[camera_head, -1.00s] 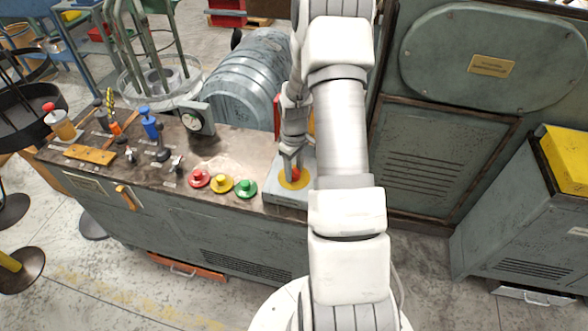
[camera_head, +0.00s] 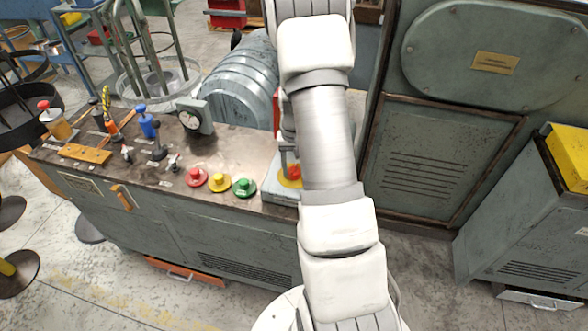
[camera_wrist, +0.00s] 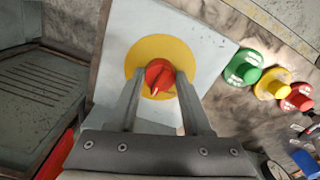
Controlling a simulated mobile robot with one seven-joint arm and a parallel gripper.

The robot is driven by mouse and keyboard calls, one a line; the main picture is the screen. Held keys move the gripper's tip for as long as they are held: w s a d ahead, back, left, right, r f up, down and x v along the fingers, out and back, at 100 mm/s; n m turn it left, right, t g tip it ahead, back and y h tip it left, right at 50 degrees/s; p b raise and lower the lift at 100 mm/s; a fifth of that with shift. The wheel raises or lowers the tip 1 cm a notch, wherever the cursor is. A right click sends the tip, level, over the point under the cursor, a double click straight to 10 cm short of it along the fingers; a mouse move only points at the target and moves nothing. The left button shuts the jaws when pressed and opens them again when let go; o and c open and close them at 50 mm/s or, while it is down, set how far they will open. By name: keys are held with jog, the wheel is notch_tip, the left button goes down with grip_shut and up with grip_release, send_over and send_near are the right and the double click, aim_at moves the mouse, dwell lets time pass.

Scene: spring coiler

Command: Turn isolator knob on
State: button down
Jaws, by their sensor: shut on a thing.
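The isolator knob (camera_wrist: 158,76) is red with a white pointer mark and sits on a yellow disc (camera_wrist: 135,62) on a pale grey box. In the wrist view my gripper (camera_wrist: 158,85) has one finger on each side of the knob and is shut on it. The knob's pointer is tilted in that view, slanting toward the lower right. In the head view the knob (camera_head: 294,172) and yellow disc show beside my arm, which hides part of the box (camera_head: 275,186).
Red (camera_head: 196,177), yellow (camera_head: 220,182) and green (camera_head: 244,187) push buttons stand on the bench left of the box. A dial gauge (camera_head: 196,117) and small tools stand further left. A grey cabinet with a vent panel (camera_head: 430,160) rises at the right.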

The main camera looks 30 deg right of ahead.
jog(key=m, duration=0.4)
jog(key=shift+m, duration=2.2)
jog(key=shift+c, duration=1.7)
grip_release()
notch_tip(320, 180, up, 17)
jog(key=p, duration=0.1)
jog(key=shift+r, duration=0.2)
